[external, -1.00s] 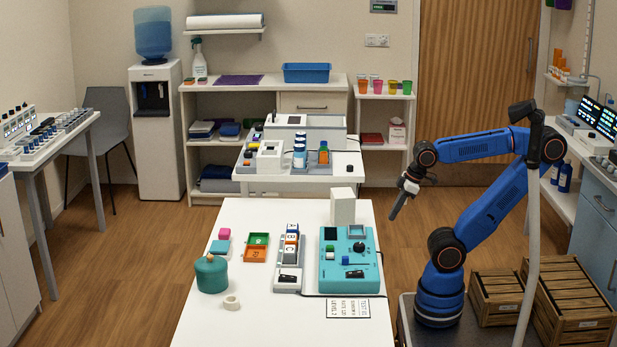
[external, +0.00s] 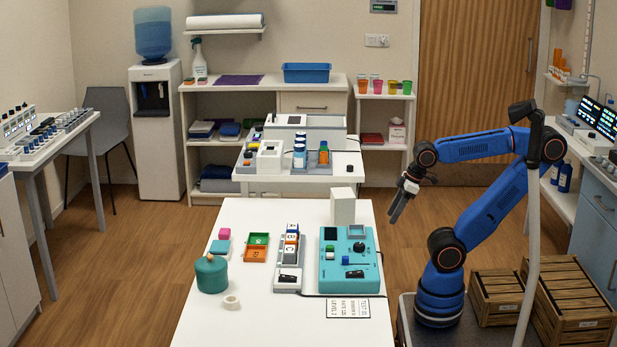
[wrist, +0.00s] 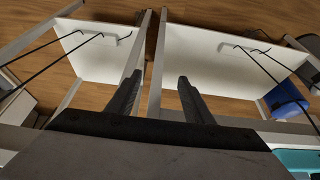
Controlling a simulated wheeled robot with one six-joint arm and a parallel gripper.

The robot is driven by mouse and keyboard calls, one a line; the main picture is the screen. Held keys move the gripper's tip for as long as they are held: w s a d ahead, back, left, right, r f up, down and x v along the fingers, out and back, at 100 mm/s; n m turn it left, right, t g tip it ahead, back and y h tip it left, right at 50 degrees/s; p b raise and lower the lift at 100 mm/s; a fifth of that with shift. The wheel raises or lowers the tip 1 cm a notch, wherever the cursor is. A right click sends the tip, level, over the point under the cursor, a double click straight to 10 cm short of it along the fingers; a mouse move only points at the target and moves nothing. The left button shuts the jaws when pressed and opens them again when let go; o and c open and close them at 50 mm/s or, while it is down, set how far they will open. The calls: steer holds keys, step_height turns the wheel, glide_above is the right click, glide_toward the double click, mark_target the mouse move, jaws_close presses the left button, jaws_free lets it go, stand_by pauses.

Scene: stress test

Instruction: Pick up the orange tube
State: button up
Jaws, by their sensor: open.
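My gripper (external: 395,215) hangs beside the right edge of the front white table, open and empty. Its two dark fingers stand apart in the wrist view (wrist: 158,80), with nothing between them. Small orange upright items (external: 559,62) stand on the wall shelf at far right; they are too small to tell whether one is the orange tube. A small bottle with orange on it (external: 323,155) stands on the middle table, well away from my gripper. No orange tube shows in the wrist view.
The front table (external: 255,320) holds a teal device (external: 348,275), a white block (external: 343,206), trays and a teal pot (external: 211,275). Wooden crates (external: 570,300) stand beside my base. Hanging cables (wrist: 60,55) cross the wrist view. The floor beyond is clear.

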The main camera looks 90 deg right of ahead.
mark_target(324, 153)
step_height(324, 153, up, 39)
steer(key=shift+w+d+n+g+h, duration=1.2)
steer(key=shift+w+d+n, duration=0.8)
steer(key=shift+w+n, duration=3.6)
steer(key=shift+w+d+n+g+h, duration=1.55)
steer(key=shift+w+n, duration=1.85)
steer(key=shift+w, duration=4.35)
steer(key=shift+t+y, duration=0.35)
steer(key=shift+y, duration=0.2)
steer(key=x, duration=1.5)
steer(key=a+x, duration=0.1)
steer(key=x, duration=0.6)
steer(key=shift+s+d+f, duration=0.1)
steer(key=shift+f, duration=0.4)
steer(key=c, duration=1.1)
